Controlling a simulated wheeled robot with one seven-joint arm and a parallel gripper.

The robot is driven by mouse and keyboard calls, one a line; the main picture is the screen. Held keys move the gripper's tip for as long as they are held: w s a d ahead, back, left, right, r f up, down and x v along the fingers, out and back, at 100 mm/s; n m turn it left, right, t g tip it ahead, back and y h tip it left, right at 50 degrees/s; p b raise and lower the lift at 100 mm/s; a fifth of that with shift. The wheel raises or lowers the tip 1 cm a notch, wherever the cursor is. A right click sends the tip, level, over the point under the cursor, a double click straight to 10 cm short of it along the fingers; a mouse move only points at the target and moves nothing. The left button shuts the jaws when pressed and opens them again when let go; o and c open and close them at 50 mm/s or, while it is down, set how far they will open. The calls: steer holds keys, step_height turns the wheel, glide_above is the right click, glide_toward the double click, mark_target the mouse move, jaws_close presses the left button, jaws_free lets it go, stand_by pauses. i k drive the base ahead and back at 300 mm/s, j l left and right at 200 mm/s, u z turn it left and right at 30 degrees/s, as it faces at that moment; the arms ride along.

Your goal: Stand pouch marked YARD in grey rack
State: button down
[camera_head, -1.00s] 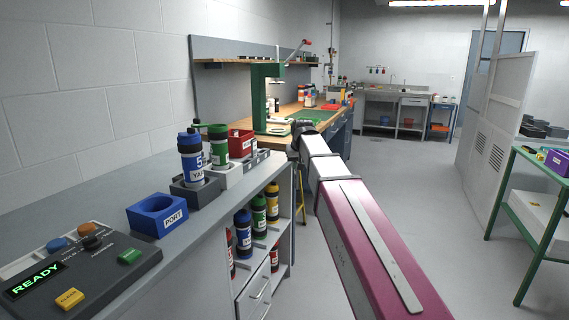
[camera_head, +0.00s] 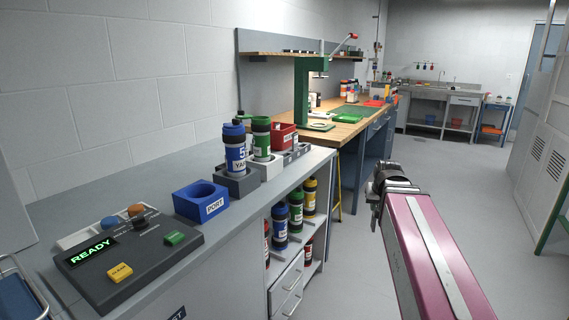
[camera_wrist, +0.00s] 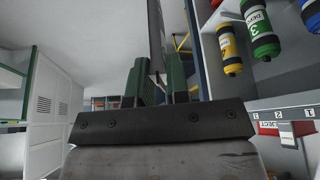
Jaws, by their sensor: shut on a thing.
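My gripper shows in the wrist view (camera_wrist: 158,85), its two green fingers shut on a thin grey flat thing (camera_wrist: 156,38) seen edge-on. No marking on it can be read, so I cannot tell whether it is the YARD pouch. In the head view my arm's end is at the right over the aisle, and the fingers and held thing are mostly hidden. A blue canister (camera_head: 235,150) labelled YARD stands upright in a dark grey holder (camera_head: 238,185) on the counter. A low grey slotted block (camera_head: 297,153) beyond it may be the grey rack.
A green canister (camera_head: 261,140), a red bin (camera_head: 283,135) and a blue PORT ring (camera_head: 201,201) stand on the counter. A control box (camera_head: 130,262) reads READY. Shelves below hold several canisters (camera_head: 280,222). A wooden bench (camera_head: 345,130) with a green press lies beyond. The aisle floor is clear.

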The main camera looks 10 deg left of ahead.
mark_target(286, 161)
steer(key=l+u, duration=0.15)
steer(key=u, duration=0.35)
steer(key=i+l+u, duration=0.1)
steer(key=u, duration=0.4)
